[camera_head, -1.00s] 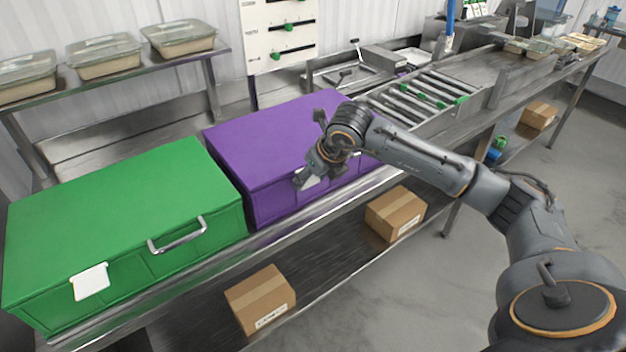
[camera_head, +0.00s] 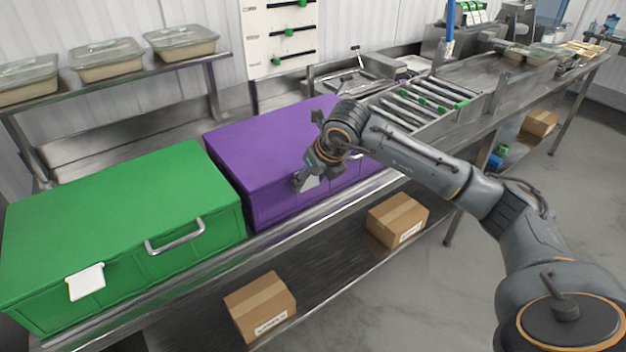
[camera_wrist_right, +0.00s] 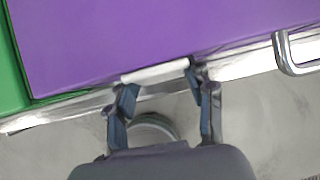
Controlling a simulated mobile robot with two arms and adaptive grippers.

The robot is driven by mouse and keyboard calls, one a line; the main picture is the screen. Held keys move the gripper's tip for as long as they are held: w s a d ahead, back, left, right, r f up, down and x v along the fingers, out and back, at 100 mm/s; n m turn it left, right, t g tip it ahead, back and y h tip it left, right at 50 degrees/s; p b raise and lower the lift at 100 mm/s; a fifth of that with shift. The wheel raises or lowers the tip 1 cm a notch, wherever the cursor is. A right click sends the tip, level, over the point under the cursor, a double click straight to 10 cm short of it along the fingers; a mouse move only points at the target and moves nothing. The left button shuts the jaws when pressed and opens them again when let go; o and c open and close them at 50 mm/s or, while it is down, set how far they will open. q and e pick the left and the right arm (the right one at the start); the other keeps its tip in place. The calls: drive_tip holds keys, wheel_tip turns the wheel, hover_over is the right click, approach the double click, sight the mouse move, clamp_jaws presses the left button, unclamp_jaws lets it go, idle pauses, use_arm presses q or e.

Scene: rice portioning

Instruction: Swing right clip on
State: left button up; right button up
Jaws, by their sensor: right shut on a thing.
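The purple box (camera_head: 265,150) stands lid-closed on the steel bench. My right gripper (camera_head: 301,184) is at its front face, near the upper edge. In the right wrist view the gripper (camera_wrist_right: 160,92) has its two fingers at the ends of a white clip (camera_wrist_right: 155,73) on the edge of the purple box (camera_wrist_right: 140,35). The fingers are shut on this clip, which is mostly hidden in the head view. I cannot tell how far it is swung. My left gripper is not in view.
A green box (camera_head: 110,225) with a metal handle (camera_head: 175,238) and a white clip (camera_head: 86,282) stands close on the left. The purple box's handle (camera_wrist_right: 287,52) is right of the gripper. Cardboard boxes (camera_head: 259,305) sit on the lower shelf.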

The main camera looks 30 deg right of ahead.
drive_tip(key=shift+w+r, duration=0.5)
drive_tip(key=shift+r, duration=0.05)
drive_tip(key=o, duration=0.5)
drive_tip(key=shift+c, duration=0.2)
drive_tip(key=shift+o, duration=0.6)
drive_tip(key=shift+w+f, duration=0.1)
drive_tip(key=shift+w, duration=0.1)
drive_tip(key=shift+w+a+f, duration=0.1)
drive_tip(key=shift+w+f, duration=0.15)
drive_tip(key=shift+w, duration=0.2)
drive_tip(key=shift+s, duration=0.15)
